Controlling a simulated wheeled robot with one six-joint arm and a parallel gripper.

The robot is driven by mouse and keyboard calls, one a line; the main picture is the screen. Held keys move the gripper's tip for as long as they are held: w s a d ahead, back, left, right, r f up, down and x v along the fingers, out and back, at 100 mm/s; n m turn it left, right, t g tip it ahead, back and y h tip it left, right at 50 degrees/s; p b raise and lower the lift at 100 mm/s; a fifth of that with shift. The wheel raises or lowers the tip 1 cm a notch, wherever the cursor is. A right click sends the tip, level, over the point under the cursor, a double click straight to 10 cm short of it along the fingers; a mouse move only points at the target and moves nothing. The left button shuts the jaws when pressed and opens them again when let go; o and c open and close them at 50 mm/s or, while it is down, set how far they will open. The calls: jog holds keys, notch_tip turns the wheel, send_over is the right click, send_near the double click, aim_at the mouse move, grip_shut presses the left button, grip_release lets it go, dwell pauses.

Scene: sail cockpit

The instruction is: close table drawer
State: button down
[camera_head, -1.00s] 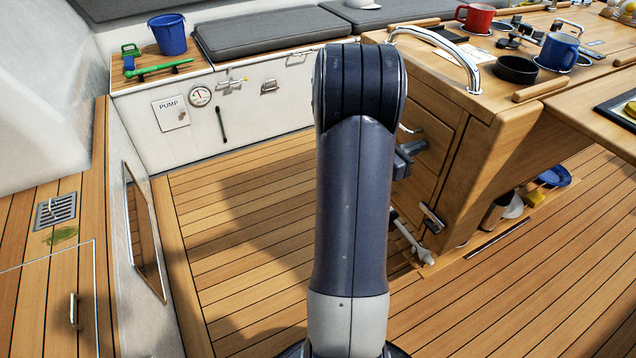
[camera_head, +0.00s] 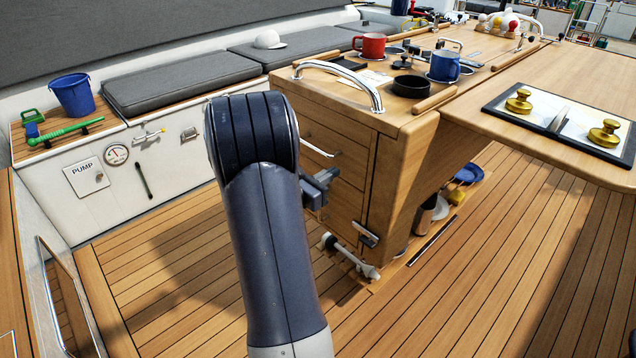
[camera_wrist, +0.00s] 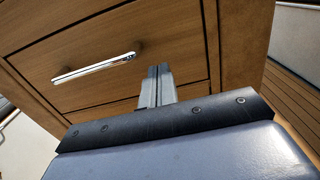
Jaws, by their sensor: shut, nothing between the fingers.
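The wooden table (camera_head: 404,128) stands right of my arm in the head view, with drawer fronts on its near left face. A drawer front (camera_head: 345,155) with a chrome bar handle (camera_head: 319,146) shows beside my arm. My gripper (camera_head: 328,180) is by the drawer fronts, partly behind my arm. In the wrist view a chrome handle (camera_wrist: 95,68) sits on a wooden drawer front (camera_wrist: 175,50). The shut, empty fingers (camera_wrist: 158,72) point at that front, right of the handle. I cannot tell whether they touch it, or how far any drawer stands out.
A chrome rail (camera_head: 345,78), mugs (camera_head: 443,65) and a black bowl (camera_head: 411,86) are on the table top. A leaf with brass weights (camera_head: 603,132) extends right. A grey-white fitting (camera_head: 350,258) sits low by the table base. The plank floor (camera_head: 470,290) in front is clear.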

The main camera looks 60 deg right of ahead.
aim_at(347, 165)
jog(key=v, duration=1)
jog(key=shift+a+p, duration=0.3)
jog(key=shift+p, duration=0.1)
jog(key=shift+d, duration=0.15)
jog(key=x, duration=1.3)
jog(key=shift+d+b, duration=0.35)
jog(key=shift+b, duration=0.05)
jog(key=shift+f, duration=0.1)
